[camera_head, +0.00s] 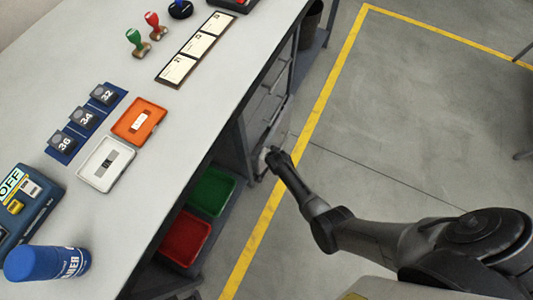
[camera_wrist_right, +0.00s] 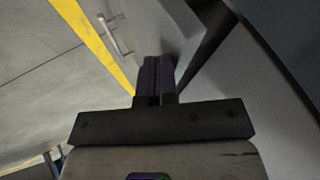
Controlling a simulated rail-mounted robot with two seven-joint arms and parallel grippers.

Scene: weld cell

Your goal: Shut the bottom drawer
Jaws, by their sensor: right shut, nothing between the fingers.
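The grey drawer cabinet (camera_head: 262,112) stands under the workbench, its fronts and bar handles facing the aisle. The bottom drawer is at its low end, partly hidden behind my right gripper (camera_head: 268,158); how far it stands out I cannot tell. In the right wrist view, a light grey drawer front (camera_wrist_right: 165,25) with a metal bar handle (camera_wrist_right: 114,34) is just beyond the fingers. My right gripper (camera_wrist_right: 156,62) is shut and empty, its tips at or very near this front; contact is unclear. My left gripper is not in view.
The workbench (camera_head: 225,75) overhangs the cabinet. Green (camera_head: 212,190) and red (camera_head: 186,238) bins sit on a low shelf beside it. A dark bin (camera_head: 311,20) stands past the cabinet. The floor right of the yellow line (camera_head: 312,125) is clear.

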